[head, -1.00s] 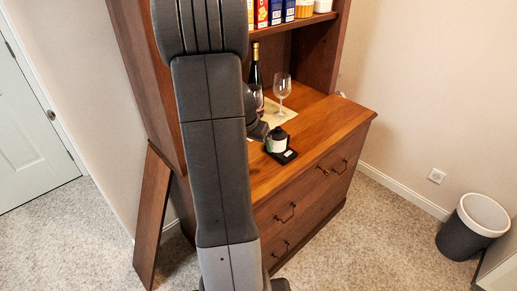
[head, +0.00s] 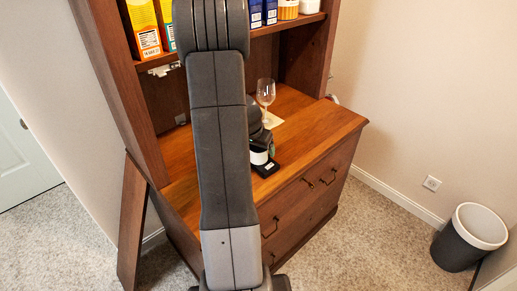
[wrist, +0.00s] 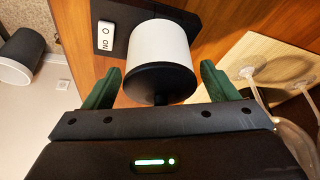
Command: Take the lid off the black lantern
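The black lantern shows in the wrist view as a white cylindrical body (wrist: 158,42) with a round black lid (wrist: 160,82) and a dark knob facing my gripper. It stands on a black base with a white ON/O switch (wrist: 106,36). In the head view its white body (head: 258,157) is partly hidden behind my arm and gripper, with the black base (head: 267,168) showing below. My gripper (wrist: 160,70) is open, its green fingers on either side of the lid with visible gaps. The lid appears to be on the body.
The lantern is on the wooden hutch counter (head: 312,128). Stemware (head: 266,92) stands on a pale mat behind it; in the wrist view glass (wrist: 258,90) is close beside the right finger. Boxes (head: 143,28) line the shelf above. The counter's right end is clear.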

